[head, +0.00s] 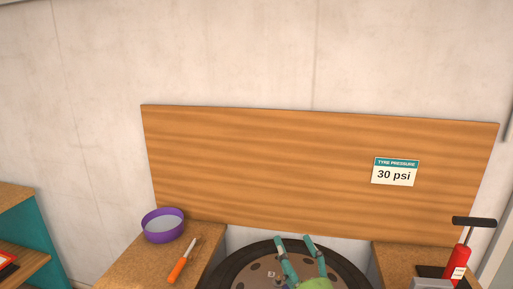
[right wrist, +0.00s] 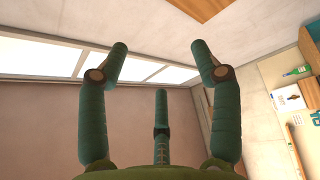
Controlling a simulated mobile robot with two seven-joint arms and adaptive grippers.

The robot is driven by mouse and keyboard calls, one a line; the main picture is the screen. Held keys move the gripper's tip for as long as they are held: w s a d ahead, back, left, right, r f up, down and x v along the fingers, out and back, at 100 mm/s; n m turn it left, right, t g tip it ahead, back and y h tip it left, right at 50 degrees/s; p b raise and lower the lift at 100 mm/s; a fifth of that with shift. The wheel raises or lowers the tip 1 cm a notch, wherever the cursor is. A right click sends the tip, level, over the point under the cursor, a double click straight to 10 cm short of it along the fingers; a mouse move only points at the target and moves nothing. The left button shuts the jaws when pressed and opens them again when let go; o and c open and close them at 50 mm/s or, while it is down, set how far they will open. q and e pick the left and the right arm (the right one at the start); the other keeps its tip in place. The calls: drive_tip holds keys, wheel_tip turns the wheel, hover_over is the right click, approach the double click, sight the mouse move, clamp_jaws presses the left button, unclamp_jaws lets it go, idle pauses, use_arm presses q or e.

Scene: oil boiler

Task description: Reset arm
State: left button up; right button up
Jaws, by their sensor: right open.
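My right gripper (head: 295,240) shows at the bottom of the head view, its green fingers spread apart and empty. In that view it overlaps a dark tyre with a grey-brown wheel (head: 258,272). In the right wrist view the fingers of my right gripper (right wrist: 160,60) are wide apart with nothing between them, and wall, floor and bright window panels show behind. My left gripper is in neither view.
A purple bowl (head: 163,226) and an orange-handled tool (head: 181,266) rest on the left wooden surface (head: 130,264). A red pump (head: 460,263) with a black handle stands at the right. A wooden panel (head: 270,160) with a "30 psi" sign (head: 395,172) stands behind.

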drive_tip(key=s+d+f+m+g+h, duration=0.2)
drive_tip(key=d+f+m+h, duration=0.15)
drive_tip(key=f, duration=0.25)
drive_tip(key=s+d+f+m+g+h, duration=0.1)
drive_tip(key=d+f+m+g+h, duration=0.1)
drive_tip(key=d+f+m, duration=0.3)
drive_tip(key=s+d+f+m+g, duration=0.2)
drive_tip(key=s+f+m+g, duration=0.3)
drive_tip(key=s+f, duration=0.55)
drive_tip(key=s+d+f+m+g, duration=0.25)
drive_tip(key=s+f+g, duration=0.5)
drive_tip(key=s, duration=0.55)
wheel_tip(320, 180, down, 30)
drive_tip(key=s+r+g+b, duration=0.1)
drive_tip(key=s+b, duration=0.2)
drive_tip(key=b, duration=0.3)
use_arm(q)
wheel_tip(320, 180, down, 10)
drive_tip(key=b, duration=0.4)
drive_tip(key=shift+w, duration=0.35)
use_arm(e)
drive_tip(key=s+d+f+g, duration=0.1)
drive_tip(key=s+d+f, duration=0.1)
drive_tip(key=s+f, duration=1.1)
wheel_tip(320, 180, down, 5)
drive_tip(key=shift+s+r, duration=0.2)
drive_tip(key=shift+s, duration=0.2)
drive_tip(key=shift+h, duration=0.25)
